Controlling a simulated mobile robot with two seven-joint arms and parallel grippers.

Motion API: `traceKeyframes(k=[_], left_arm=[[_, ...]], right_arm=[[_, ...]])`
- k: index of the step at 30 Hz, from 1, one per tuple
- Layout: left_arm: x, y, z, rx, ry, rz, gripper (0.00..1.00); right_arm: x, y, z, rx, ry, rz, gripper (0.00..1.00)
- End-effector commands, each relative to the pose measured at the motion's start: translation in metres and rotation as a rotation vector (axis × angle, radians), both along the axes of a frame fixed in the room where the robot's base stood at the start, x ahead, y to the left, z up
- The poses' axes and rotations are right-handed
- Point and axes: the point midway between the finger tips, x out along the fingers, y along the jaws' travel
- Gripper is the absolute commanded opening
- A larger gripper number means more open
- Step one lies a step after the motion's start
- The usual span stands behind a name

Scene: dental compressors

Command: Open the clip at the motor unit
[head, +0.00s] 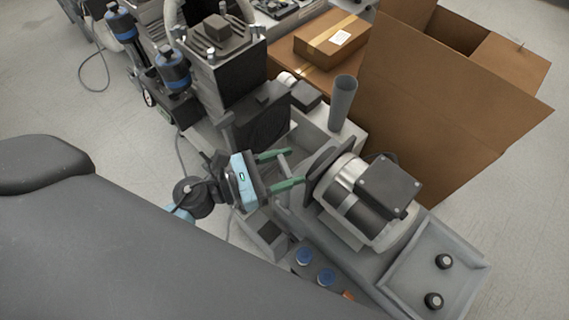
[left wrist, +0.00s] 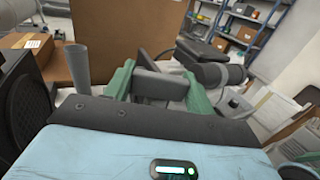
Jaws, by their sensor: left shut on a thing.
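The motor unit (head: 347,196) is a silver and black cylinder with a dark box on top, right of centre in the head view. My left gripper (head: 290,168) has green fingers and reaches towards its left end. The fingers are shut on a small grey piece, seemingly the clip (head: 284,167). In the left wrist view, my left gripper (left wrist: 160,88) has a finger on each side of the dark grey clip (left wrist: 158,84). The clip's hinge and exact angle cannot be told. The motor unit (left wrist: 215,74) appears behind the right finger. My right gripper is not in view.
A grey upright tube (head: 342,100) stands behind the motor. A large open cardboard box (head: 440,100) is at the right, a closed carton (head: 325,42) behind. A dark boxy unit (head: 225,70) stands beyond my gripper. A grey tray (head: 405,275) with black knobs lies at front right.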

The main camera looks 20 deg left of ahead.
Motion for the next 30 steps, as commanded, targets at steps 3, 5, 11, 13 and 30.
traceKeyframes(k=[3,5,11,13,30], left_arm=[[-0.0014,-0.0006,0.0005,-0.001,0.003,0.093,0.32],[-0.0012,-0.0005,0.0001,-0.001,0.003,0.141,0.32],[-0.0012,-0.0005,-0.0008,-0.001,0.002,0.281,0.32],[-0.0008,-0.0001,-0.001,0.001,0.002,0.321,0.32],[-0.0004,0.0003,-0.001,0.002,0.001,0.446,0.32]], right_arm=[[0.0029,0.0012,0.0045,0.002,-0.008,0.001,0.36],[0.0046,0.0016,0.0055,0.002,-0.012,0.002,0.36],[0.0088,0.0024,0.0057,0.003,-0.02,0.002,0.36],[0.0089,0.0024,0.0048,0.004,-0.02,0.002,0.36],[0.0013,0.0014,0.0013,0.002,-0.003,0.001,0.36]])
